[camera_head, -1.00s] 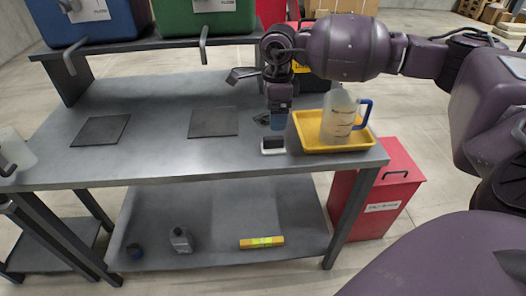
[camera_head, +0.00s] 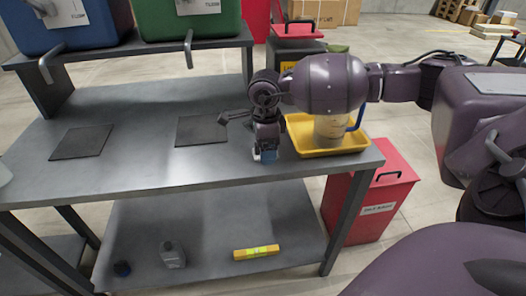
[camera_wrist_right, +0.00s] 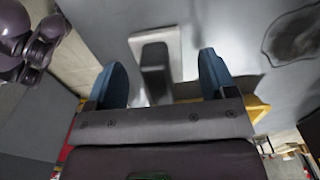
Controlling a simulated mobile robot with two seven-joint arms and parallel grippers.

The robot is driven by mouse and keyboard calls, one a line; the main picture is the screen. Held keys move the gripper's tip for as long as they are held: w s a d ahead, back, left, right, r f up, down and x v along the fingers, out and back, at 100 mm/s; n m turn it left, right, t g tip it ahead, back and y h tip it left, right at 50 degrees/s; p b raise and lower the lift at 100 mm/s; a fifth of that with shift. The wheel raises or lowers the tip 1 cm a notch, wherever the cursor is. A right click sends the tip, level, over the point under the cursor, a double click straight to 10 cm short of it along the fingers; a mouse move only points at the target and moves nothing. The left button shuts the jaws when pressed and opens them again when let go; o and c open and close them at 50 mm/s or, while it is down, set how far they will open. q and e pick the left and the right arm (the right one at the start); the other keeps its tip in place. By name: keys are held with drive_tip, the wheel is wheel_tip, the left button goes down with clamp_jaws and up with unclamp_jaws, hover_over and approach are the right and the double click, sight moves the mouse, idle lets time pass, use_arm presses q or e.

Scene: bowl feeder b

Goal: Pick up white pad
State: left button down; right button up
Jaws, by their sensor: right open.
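The white pad (camera_wrist_right: 174,42) shows in the right wrist view as a pale, flat piece with a dark raised block on it, resting on the grey table. In the head view it is hidden behind my right gripper (camera_head: 265,156). That gripper points down, low over the table just left of the yellow tray. In the right wrist view its two blue fingers (camera_wrist_right: 163,78) are apart, with the dark block lying between and beyond their tips. Nothing is visibly gripped.
The yellow tray (camera_head: 345,148) holds a jug (camera_head: 330,131) with a blue handle, close to my right gripper. Two dark mats (camera_head: 202,130) lie on the grey table (camera_head: 130,165). Blue and green bins (camera_head: 190,14) stand on the back shelf. A dark patch (camera_wrist_right: 293,35) lies near the pad.

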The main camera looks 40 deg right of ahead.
drive_tip(key=shift+f, duration=0.45)
drive_tip(key=shift+r, duration=0.15)
drive_tip(key=c, duration=1)
drive_tip(key=shift+c, duration=0.2)
